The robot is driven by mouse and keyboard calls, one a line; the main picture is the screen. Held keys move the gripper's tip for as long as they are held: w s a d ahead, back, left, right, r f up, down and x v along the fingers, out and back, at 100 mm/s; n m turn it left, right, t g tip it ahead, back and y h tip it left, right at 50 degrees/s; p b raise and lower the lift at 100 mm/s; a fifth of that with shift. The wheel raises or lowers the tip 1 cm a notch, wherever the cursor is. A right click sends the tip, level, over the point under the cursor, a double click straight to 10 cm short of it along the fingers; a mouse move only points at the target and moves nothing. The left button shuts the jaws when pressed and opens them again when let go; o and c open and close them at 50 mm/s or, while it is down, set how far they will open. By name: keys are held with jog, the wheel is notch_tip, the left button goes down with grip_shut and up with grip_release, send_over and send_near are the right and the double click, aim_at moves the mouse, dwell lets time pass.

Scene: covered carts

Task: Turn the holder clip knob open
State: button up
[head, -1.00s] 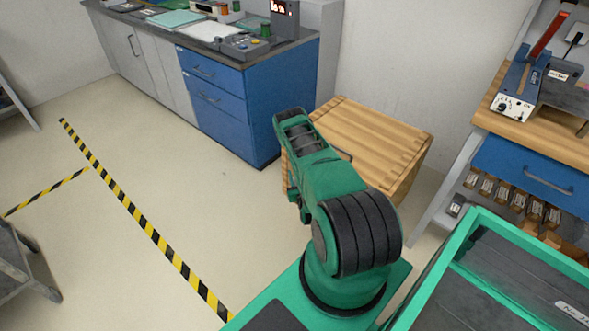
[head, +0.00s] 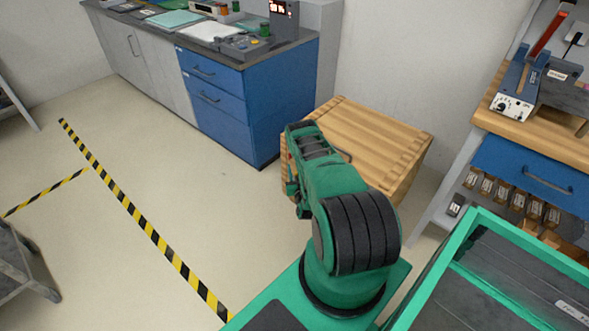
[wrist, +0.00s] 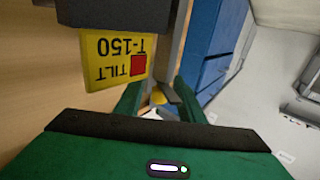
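No holder clip knob can be made out for sure in either view. In the wrist view, a small yellow rounded part (wrist: 158,97) shows between the fingers of my gripper (wrist: 158,101), beside dark and white pieces; I cannot tell whether it is the knob or whether it is touched. The two green fingers stand apart, and the gripper's body hides what lies below. A yellow tag (wrist: 112,58) reading "TILT T-150", with a red square, hangs under a dark block (wrist: 115,14) left of the fingers. In the head view my own arm hides the gripper.
A wooden crate (head: 375,140) stands behind my arm. A blue drawer cabinet (head: 225,105) is behind, left of the crate. A wooden bench (head: 550,140) with a blue device (head: 520,85) is at right. Open floor with striped tape (head: 150,232) lies at left.

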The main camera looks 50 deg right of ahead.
jog(key=shift+x, duration=0.8)
jog(key=shift+c, duration=0.3)
grip_shut()
jog(key=shift+s, duration=0.1)
jog(key=shift+s+d+f+m+g+h, duration=0.1)
jog(key=shift+s+d+m+g+h, duration=0.15)
jog(key=shift+m+g+h, duration=0.8)
jog(key=shift+s+d+m+g+h, duration=0.1)
jog(key=shift+s+m+g+h, duration=0.1)
jog(key=shift+m+g+h, duration=0.9)
jog(key=shift+s+d+f+m+g+h, duration=0.1)
jog(key=shift+s+d+m+g+h, duration=0.15)
jog(key=shift+m+g+h, duration=0.8)
jog(key=shift+a+r+g, duration=0.1)
jog(key=shift+g, duration=0.4)
